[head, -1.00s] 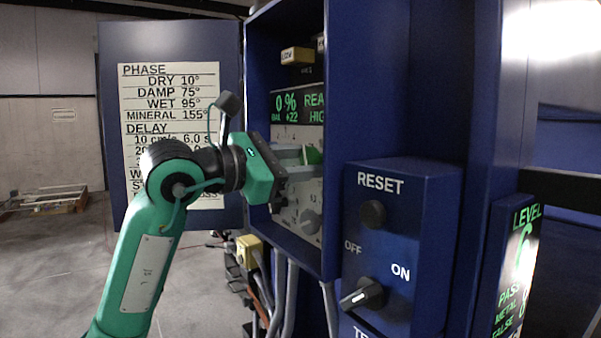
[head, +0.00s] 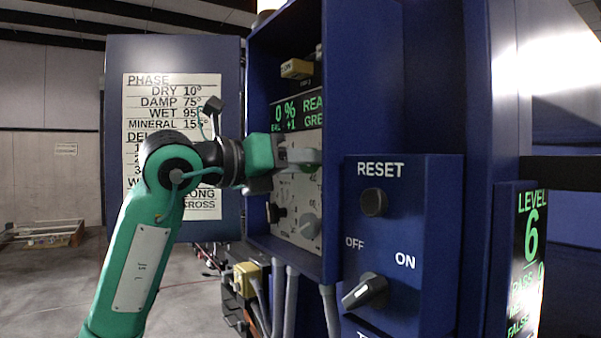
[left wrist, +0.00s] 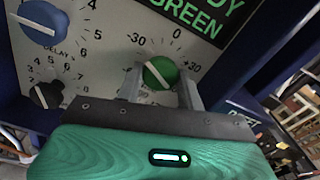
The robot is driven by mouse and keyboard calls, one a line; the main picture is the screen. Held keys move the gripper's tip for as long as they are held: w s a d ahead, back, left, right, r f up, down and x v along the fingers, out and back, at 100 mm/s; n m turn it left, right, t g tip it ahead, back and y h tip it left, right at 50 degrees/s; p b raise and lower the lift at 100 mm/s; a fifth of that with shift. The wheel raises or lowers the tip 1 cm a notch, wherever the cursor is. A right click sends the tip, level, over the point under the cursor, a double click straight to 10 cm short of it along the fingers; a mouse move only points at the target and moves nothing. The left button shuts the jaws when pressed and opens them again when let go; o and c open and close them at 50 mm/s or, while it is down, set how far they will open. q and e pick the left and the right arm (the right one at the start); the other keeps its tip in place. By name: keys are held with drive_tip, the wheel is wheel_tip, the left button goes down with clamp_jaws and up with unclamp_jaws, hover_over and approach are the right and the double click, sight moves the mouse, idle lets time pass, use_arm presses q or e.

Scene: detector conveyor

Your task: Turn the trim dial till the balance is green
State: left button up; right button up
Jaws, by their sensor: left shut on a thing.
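The trim dial is a green knob (left wrist: 160,72) with a white bar, on a light panel with a scale from -30 through 0 to +30. My left gripper (left wrist: 161,84) is shut on it, one finger on each side. In the head view the left gripper (head: 298,158) reaches into the blue cabinet and mostly hides the dial. The display (head: 297,113) shows 0 %, BAL +1 and the start of a green word; in the left wrist view the display (left wrist: 200,18) reads GREEN. My right gripper is not in view.
A blue knob (left wrist: 42,20) and a black delay knob (left wrist: 46,93) sit left of the dial in the wrist view. The cabinet's side wall and a RESET box (head: 405,185) with an OFF/ON switch (head: 366,291) stand right of the gripper.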

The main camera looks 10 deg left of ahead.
use_arm(q)
drive_tip(key=shift+r+n, duration=0.15)
drive_tip(key=shift+n, duration=0.35)
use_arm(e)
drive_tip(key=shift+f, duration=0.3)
use_arm(q)
drive_tip(key=shift+a, duration=0.1)
drive_tip(key=o, duration=1)
drive_tip(key=shift+b, duration=0.3)
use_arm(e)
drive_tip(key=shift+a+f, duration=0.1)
use_arm(q)
drive_tip(key=b+v, duration=0.4)
drive_tip(key=v, duration=0.9)
drive_tip(key=shift+s+a, duration=0.25)
drive_tip(key=shift+s, duration=0.05)
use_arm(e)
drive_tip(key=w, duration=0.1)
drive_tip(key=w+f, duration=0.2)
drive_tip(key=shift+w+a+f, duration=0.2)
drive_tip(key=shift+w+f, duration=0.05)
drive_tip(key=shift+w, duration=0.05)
